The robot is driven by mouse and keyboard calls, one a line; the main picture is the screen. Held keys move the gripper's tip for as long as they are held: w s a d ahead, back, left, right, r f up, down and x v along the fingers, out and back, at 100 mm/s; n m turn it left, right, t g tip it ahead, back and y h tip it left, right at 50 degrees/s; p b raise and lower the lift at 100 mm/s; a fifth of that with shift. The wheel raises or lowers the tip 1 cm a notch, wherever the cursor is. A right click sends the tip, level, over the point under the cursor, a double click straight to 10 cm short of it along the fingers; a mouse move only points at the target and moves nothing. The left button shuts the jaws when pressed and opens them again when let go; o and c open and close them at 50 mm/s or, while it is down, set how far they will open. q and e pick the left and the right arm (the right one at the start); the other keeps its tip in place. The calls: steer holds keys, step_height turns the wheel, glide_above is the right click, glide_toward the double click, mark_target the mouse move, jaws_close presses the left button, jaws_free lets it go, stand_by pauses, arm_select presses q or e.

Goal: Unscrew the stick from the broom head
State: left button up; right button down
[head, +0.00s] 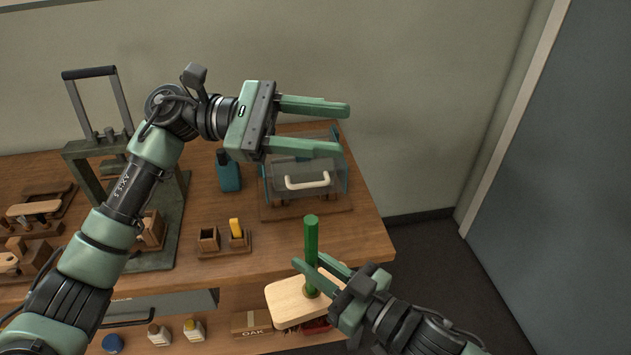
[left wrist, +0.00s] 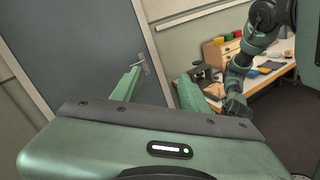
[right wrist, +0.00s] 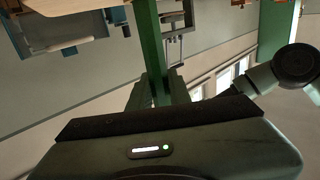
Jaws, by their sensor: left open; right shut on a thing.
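The broom head (head: 289,300) is a pale wooden block with dark bristles on its underside, held up in front of the table's near edge. The green stick (head: 312,235) stands nearly upright out of its top. My right gripper (head: 310,263) is shut on the stick low down, just above the block. In the right wrist view the stick (right wrist: 150,40) runs up from between the fingers. My left gripper (head: 345,128) is open and empty, above the table's back right part, higher than the stick and apart from it. Its spread fingers (left wrist: 158,80) show in the left wrist view.
On the wooden table (head: 375,243) stand a clear-covered box with a white handle (head: 307,181), a teal bottle (head: 228,172), a small holder with a yellow item (head: 236,229) and a dark press frame (head: 90,160). A lower shelf holds jars and an OAK box (head: 250,323). Floor is clear on the right.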

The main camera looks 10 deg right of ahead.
arm_select(q)
steer(key=s+d+f+m+y, duration=0.2)
steer(key=s+d+m+y, duration=0.2)
steer(key=s+m+y, duration=0.25)
steer(key=m+t+y, duration=0.6)
steer(key=m+y, duration=0.5)
steer(key=m, duration=0.1)
glide_toward(316, 240)
steer(key=shift+w+r+n+h, duration=0.2)
steer(key=shift+w+n+h, duration=0.05)
steer(key=shift+w, duration=0.15)
steer(key=shift+a+f, duration=0.15)
steer(key=shift+f, duration=0.4)
step_height(316, 240, down, 11)
steer(key=shift+r, duration=0.1)
